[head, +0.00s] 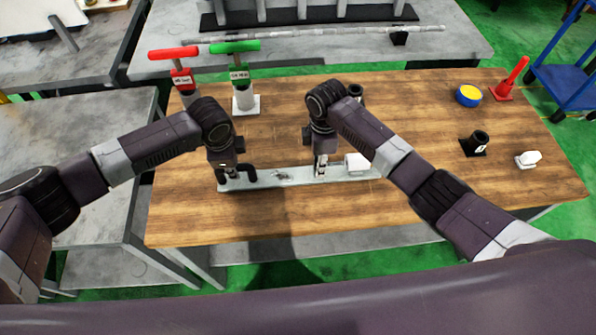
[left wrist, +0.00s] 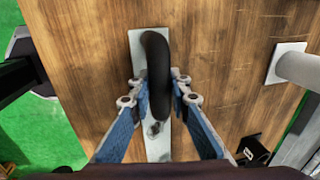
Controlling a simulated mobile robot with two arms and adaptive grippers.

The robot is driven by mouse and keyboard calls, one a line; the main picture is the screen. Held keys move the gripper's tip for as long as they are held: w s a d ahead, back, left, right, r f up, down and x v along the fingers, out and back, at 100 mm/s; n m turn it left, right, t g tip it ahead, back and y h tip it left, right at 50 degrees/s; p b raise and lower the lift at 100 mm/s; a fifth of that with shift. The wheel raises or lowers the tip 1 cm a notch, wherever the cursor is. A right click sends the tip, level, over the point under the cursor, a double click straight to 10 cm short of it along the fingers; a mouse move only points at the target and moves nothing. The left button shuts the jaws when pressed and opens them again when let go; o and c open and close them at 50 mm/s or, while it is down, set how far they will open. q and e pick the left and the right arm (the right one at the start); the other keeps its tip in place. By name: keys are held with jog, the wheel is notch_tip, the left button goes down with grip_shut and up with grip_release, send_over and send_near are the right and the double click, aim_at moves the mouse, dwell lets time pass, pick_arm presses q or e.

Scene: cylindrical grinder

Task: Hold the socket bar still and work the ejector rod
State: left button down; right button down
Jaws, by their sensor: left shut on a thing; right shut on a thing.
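The socket bar (head: 275,179) appears to be the long pale grey bar lying flat on the wooden table, with a black curved handle at its left end and a white cylinder (head: 357,163) near its right end. My left gripper (head: 230,177) is shut on the black handle; in the left wrist view its blue-lined fingers stand either side of the handle (left wrist: 156,80). My right gripper (head: 320,171) points down over the right half of the bar and is shut on a small upright part, seemingly the ejector rod, mostly hidden by the fingers.
Red-handled (head: 181,75) and green-handled (head: 241,85) tools stand at the back left. A yellow-and-blue round piece (head: 468,95), a red upright tool (head: 509,82), a black cup (head: 475,144) and a white piece (head: 528,159) stand at right. The table's front (head: 300,222) is clear.

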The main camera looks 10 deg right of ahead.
aim_at(330, 164)
jog(key=shift+w+d, duration=0.1)
jog(key=shift+d, duration=0.05)
pick_arm(q)
jog(key=shift+a, duration=0.1)
pick_arm(e)
jog(key=shift+d, duration=1.6)
jog(key=c, duration=1.6)
grip_release()
jog(key=shift+a, duration=0.1)
jog(key=shift+r, duration=4.05)
